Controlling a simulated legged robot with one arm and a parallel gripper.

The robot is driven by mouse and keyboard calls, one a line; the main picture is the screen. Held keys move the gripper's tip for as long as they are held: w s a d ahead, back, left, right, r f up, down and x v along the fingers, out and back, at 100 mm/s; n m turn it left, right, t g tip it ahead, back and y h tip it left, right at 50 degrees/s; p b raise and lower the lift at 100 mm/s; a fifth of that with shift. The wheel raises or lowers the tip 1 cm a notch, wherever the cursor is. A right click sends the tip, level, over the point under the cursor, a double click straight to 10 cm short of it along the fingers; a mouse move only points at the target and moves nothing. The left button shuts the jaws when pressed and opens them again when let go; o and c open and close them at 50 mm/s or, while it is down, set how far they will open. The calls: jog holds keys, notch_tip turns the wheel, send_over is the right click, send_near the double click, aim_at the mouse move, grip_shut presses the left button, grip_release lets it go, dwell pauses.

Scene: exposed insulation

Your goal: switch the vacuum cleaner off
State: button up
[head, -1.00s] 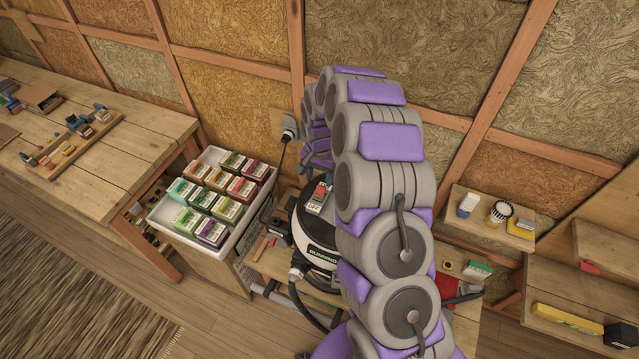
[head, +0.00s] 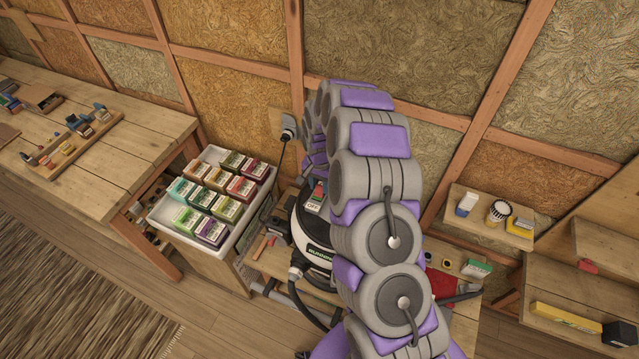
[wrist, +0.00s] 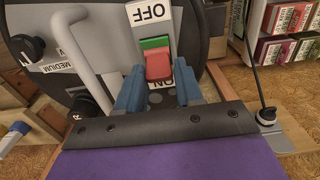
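The vacuum cleaner (head: 312,232) stands upright on a low wooden surface, with a dark top and a white band that reads "RUNNING". In the wrist view, its rocker switch (wrist: 157,64) has a green part beside the OFF label (wrist: 150,13) and a red part, which seems to stick out, beside the partly covered ON label (wrist: 158,84). The switch also shows in the head view (head: 319,189). My gripper (wrist: 158,76) is open, its blue fingers on either side of the red part's lower end. I cannot tell whether they touch it. My arm hides the gripper in the head view.
A light handle bar (wrist: 83,62) rises left of the switch in the wrist view. A white tray of seed-like packets (head: 158,212) stands left of the vacuum. A cable runs to a wall socket (head: 288,127). A workbench (head: 120,160) is at far left, shelves (head: 470,228) at right.

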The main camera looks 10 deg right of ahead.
jog(key=c, duration=0.5)
